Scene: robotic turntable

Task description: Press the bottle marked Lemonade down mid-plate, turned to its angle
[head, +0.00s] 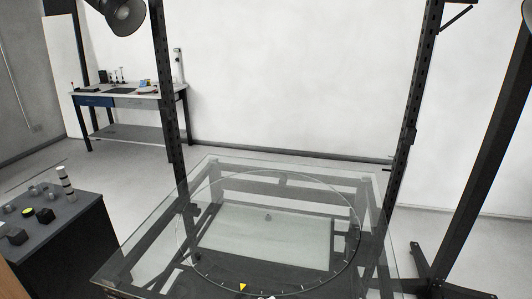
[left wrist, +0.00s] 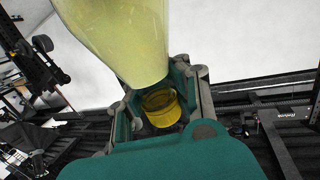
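In the left wrist view, a bottle (left wrist: 118,38) with a pale yellow body and a darker yellow neck or cap end (left wrist: 161,107) sits between the fingers of my left gripper (left wrist: 158,98). The gripper looks shut around that narrow end. No label text shows, so I cannot read whether it says Lemonade. In the head view, the round glass plate (head: 215,187) lies on a glass-topped frame, with tick marks along its near rim and a yellow triangle marker (head: 242,287) at the front. The plate's middle looks empty. Neither gripper shows in the head view.
Black uprights (head: 168,90) and (head: 407,130) stand beside the turntable. A dark cabinet (head: 70,240) with small objects, including a black-and-white striped post (head: 66,184), is at the left. A workbench (head: 130,98) stands at the back left. A lamp (head: 124,14) hangs upper left.

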